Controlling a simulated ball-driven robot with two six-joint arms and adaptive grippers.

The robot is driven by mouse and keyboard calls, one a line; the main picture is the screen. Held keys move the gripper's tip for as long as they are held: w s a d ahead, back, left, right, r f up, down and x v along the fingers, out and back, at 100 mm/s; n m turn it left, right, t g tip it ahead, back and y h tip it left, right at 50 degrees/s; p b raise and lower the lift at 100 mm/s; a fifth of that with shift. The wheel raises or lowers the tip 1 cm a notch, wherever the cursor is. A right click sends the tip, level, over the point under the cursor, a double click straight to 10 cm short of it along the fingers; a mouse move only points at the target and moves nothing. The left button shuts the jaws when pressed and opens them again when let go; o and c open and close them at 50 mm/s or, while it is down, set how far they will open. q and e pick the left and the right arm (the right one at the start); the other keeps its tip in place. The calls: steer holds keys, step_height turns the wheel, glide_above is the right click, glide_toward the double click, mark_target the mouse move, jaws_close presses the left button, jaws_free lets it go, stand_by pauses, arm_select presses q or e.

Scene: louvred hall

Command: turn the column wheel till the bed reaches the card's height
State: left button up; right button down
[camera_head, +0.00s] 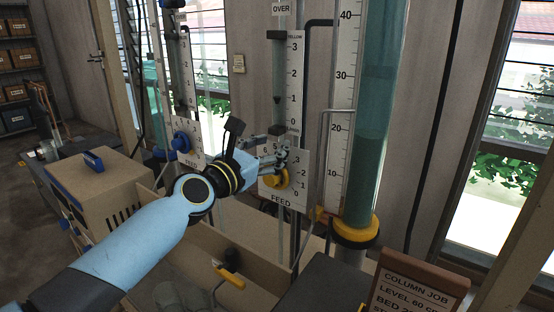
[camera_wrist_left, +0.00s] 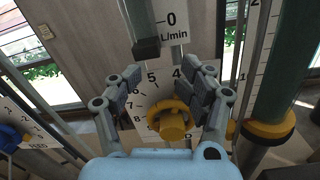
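The yellow column wheel (camera_head: 277,179) sits on a white FEED dial plate (camera_head: 298,171); it also shows in the left wrist view (camera_wrist_left: 172,122). My left gripper (camera_head: 272,152) is in front of the plate. Its fingers (camera_wrist_left: 160,88) are spread, with the wheel between and below them; contact cannot be told. The clear column (camera_head: 373,110) holds teal fluid above a yellow collar (camera_head: 357,232), beside a numbered scale (camera_head: 345,100). My right gripper is out of view.
A flow gauge (camera_head: 290,80) marked OVER stands above the plate. A second FEED dial with a blue wheel (camera_head: 181,141) is to the left. A tan cabinet (camera_head: 105,195) and an open tray with a yellow-handled item (camera_head: 230,275) are below. A pipe (camera_head: 318,150) runs between wheel and column.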

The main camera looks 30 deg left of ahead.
mark_target(268, 179)
arm_select(q)
steer(key=s+a+f+m+b, duration=0.1)
steer(key=s+f+m+b, duration=0.45)
steer(key=s+f, duration=0.3)
steer(key=shift+m+g, duration=0.3)
steer(key=shift+m, duration=0.15)
steer(key=w, duration=0.2)
steer(key=w+b, duration=0.1)
steer(key=w, duration=0.1)
steer(key=w+b, duration=0.1)
steer(key=w, duration=0.1)
steer(key=shift+w+d+r, duration=0.3)
steer(key=shift+d, duration=0.1)
steer(key=shift+w, duration=0.1)
steer(key=shift+w+r, duration=0.1)
steer(key=shift+w, duration=0.35)
steer(key=shift+d+r, duration=0.1)
steer(key=shift+r, duration=0.05)
steer(key=shift+w, duration=0.1)
